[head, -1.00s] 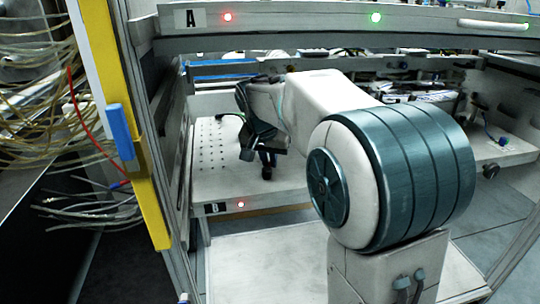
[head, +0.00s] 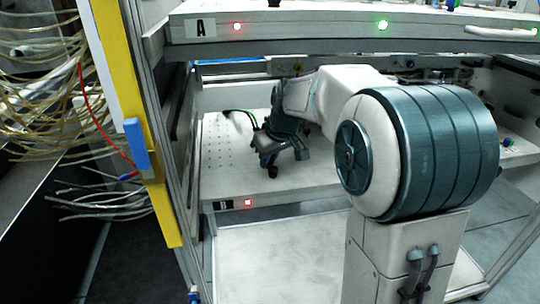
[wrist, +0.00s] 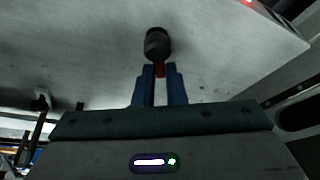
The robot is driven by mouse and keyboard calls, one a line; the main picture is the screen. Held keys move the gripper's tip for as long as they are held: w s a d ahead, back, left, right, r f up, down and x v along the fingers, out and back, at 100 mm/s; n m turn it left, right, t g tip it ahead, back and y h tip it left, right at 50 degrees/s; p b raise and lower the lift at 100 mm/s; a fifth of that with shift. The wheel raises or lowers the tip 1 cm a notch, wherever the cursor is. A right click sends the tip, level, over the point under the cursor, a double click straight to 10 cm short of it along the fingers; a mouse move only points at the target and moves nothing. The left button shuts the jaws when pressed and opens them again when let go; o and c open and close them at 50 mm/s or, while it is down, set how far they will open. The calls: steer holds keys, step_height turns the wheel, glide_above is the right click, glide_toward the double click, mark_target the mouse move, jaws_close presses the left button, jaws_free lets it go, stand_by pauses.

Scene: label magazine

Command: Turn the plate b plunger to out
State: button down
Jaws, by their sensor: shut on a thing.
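Plate B (head: 330,184) is the lower pale grey shelf, with a B label (head: 220,206) and a lit red light (head: 248,203) on its front edge. Its plunger has a dark knurled knob (wrist: 158,44) with a red part below it in the wrist view. The plunger also shows as a small dark upright shape (head: 267,172) near the front of plate B in the head view. My gripper (wrist: 160,70) is shut on the plunger at the red part, just under the knob. The fingers partly hide the red part. My arm hides part of the plate behind.
Plate A (head: 320,28) lies above, with a red light (head: 237,27) and a green light (head: 382,24). A yellow post (head: 155,190) and loose cables (head: 50,110) stand at the left. A perforated area (head: 217,145) lies left on plate B.

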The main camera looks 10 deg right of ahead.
steer(key=n, duration=0.1)
steer(key=n+g+y, duration=0.1)
steer(key=n, duration=0.1)
steer(key=shift+s+a+n, duration=0.15)
steer(key=shift+a+n, duration=0.05)
steer(key=shift+n, duration=0.1)
steer(key=shift+s+a+n+g+y, duration=0.1)
steer(key=shift+n+g+y, duration=0.15)
steer(key=shift+n, duration=0.5)
steer(key=shift+s+a+n+g+y, duration=0.15)
steer(key=shift+n+y, duration=0.1)
steer(key=shift+n, duration=0.5)
steer(key=c, duration=1.5)
jaws_free()
steer(key=shift+d, duration=0.1)
